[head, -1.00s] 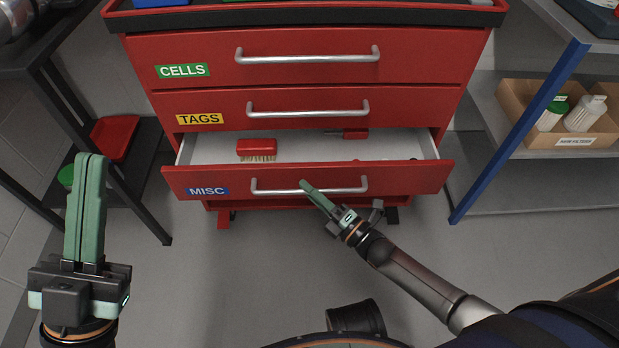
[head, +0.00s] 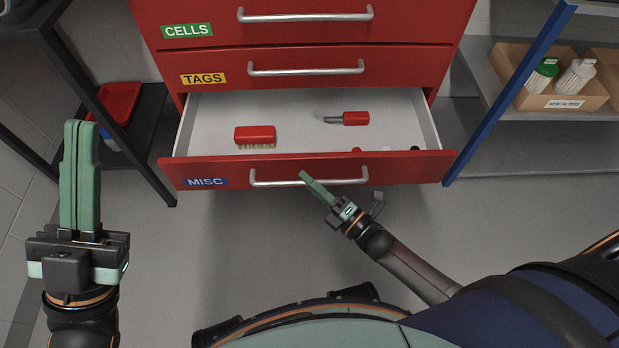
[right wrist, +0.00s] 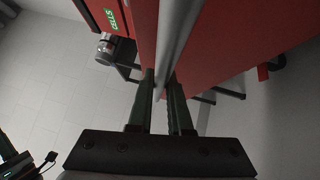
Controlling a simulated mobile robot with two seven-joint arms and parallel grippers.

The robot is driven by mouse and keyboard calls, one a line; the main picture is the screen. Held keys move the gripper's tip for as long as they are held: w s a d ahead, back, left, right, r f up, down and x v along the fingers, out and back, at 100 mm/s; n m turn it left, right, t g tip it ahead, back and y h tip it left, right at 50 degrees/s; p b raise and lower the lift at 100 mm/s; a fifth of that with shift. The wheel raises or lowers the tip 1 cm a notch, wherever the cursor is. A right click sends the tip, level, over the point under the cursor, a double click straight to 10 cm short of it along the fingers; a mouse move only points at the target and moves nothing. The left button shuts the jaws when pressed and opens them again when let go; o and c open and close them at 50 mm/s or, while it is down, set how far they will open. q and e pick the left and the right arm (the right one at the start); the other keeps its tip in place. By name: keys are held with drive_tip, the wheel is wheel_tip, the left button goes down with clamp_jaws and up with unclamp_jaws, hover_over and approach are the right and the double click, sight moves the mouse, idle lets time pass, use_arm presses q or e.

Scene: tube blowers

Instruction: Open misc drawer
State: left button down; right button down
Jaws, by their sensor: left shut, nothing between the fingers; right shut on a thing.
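The MISC drawer (head: 240,172) is the lowest red drawer in the head view, marked with a blue label. It stands well open, its pale inside showing. Its silver bar handle (head: 275,179) runs across the front. My right gripper (head: 304,176) is shut on this handle near its middle. The right wrist view shows the bar handle (right wrist: 176,45) between the two fingers. My left gripper (head: 80,128) is shut and empty at the far left, apart from the drawers.
The drawer holds a red brush (head: 255,135) and a red-handled tool (head: 349,118). The CELLS drawer (head: 230,30) and TAGS drawer (head: 215,78) above are closed. A blue-legged shelf (head: 490,130) stands right, a dark rack (head: 150,150) left.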

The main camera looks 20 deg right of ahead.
drive_tip(key=c, duration=0.8)
unclamp_jaws()
drive_tip(key=shift+c, duration=0.2)
drive_tip(key=p+v, duration=0.1)
drive_tip(key=v, duration=1.1)
drive_tip(key=shift+s+p, duration=0.25)
drive_tip(key=shift+p, duration=0.15)
